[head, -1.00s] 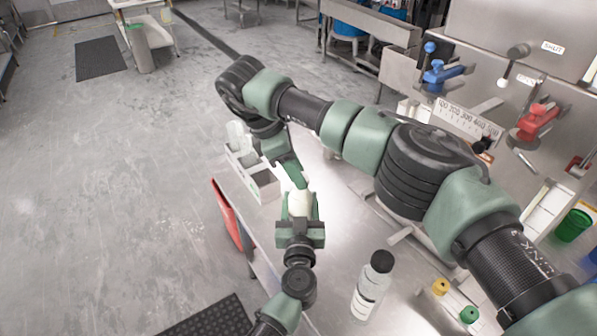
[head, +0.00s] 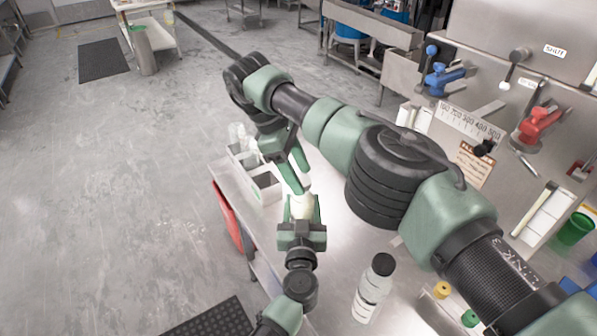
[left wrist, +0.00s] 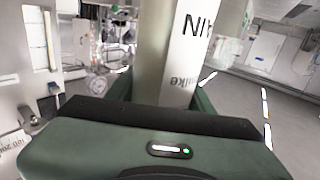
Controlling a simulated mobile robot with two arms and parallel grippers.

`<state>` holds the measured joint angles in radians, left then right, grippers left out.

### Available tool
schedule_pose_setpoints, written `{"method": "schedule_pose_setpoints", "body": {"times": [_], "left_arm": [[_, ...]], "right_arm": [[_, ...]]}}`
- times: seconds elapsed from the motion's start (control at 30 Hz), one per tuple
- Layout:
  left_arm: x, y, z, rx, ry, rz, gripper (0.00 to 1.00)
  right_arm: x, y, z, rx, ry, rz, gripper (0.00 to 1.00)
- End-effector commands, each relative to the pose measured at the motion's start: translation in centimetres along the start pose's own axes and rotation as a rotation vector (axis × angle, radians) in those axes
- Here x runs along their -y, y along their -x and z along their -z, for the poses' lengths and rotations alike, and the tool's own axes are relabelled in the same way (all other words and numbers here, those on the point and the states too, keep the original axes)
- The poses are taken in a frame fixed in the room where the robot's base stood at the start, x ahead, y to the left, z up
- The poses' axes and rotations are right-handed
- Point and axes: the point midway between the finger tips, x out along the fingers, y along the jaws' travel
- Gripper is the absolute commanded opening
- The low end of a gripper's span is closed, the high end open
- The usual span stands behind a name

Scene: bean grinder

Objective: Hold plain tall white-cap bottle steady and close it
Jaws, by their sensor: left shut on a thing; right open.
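A pale white bottle (head: 302,208) stands near the table's left edge, between the fingers of my left gripper (head: 302,203). My left gripper is shut on it from the near side. In the left wrist view the bottle (left wrist: 170,50) rises between the fingers with dark printing on its side. My right gripper (head: 303,178) is open just above the bottle's top, its two fingers pointing down towards it. The fingers hide the top of the bottle, so I cannot tell whether a cap is on it or whether they touch it.
A grey divided box (head: 267,189) with clear containers is just behind the bottle. A black-capped bottle (head: 370,288) stands at the front right, near a yellow cap (head: 441,290) and a green cap (head: 470,318). Bare tabletop (head: 345,240) lies between the bottles.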

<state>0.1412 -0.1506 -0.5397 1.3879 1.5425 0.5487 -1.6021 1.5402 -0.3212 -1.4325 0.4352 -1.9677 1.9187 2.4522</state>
Motion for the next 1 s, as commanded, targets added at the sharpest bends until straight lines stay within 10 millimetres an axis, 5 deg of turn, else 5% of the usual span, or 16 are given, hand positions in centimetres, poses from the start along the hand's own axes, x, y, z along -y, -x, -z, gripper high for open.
{"method": "schedule_pose_setpoints", "body": {"times": [0.4,0.77,1.0], "left_arm": [[0.0,0.0,0.0,0.000,0.001,0.000,0.00],[0.0,0.0,0.0,-0.001,0.000,0.001,0.00],[0.1,0.0,0.1,-0.001,0.000,0.001,0.00]], "right_arm": [[0.0,3.8,-1.6,0.000,-0.001,-0.001,0.56],[0.0,4.1,-1.7,-0.001,0.008,0.001,0.53],[-0.2,4.1,-1.8,-0.030,0.287,-0.003,0.53]]}}
